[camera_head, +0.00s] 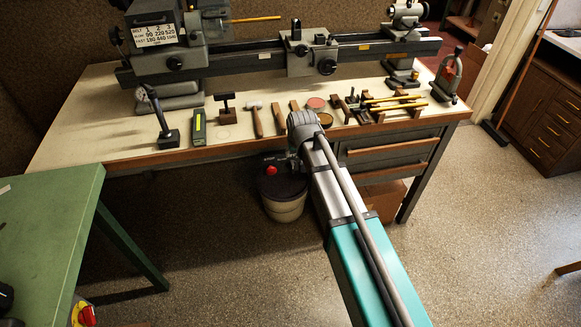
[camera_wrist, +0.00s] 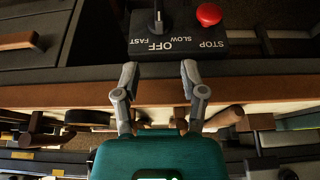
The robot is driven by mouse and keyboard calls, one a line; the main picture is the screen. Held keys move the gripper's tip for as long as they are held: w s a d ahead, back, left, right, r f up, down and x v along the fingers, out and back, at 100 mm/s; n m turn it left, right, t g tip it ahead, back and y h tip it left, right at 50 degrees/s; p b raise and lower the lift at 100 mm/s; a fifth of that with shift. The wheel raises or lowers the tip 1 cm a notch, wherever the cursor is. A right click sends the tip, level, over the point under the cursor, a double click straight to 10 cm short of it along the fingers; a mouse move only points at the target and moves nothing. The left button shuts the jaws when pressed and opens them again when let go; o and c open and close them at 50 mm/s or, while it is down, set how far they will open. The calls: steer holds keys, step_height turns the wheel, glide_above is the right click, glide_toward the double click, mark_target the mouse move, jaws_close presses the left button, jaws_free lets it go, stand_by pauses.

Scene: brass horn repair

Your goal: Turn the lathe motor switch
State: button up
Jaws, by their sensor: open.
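The lathe motor switch is a black rotary knob (camera_wrist: 157,20) on a dark switch box (camera_wrist: 222,44) with white OFF, SLOW, FAST and STOP lettering. A thin white line shows on the knob; I cannot tell which label it points to. A red stop button (camera_wrist: 209,14) is beside it, and it also shows in the head view (camera_head: 271,171) under the bench's front edge. My gripper (camera_wrist: 159,72) is open and empty, its two fingers apart and roughly in line with the knob. The knob is not between them. In the head view my arm mostly hides the box and the gripper.
The bench (camera_head: 75,138) carries the lathe (camera_head: 262,55), with hand tools along its front, including a mallet (camera_head: 254,118). A bucket (camera_head: 284,205) stands on the floor below the box. Drawers (camera_head: 385,158) are to the right. A green table (camera_head: 55,215) is at left.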

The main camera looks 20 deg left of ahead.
mark_target(292, 164)
steer(key=shift+b+x, duration=5.35)
steer(key=shift+x, duration=0.75)
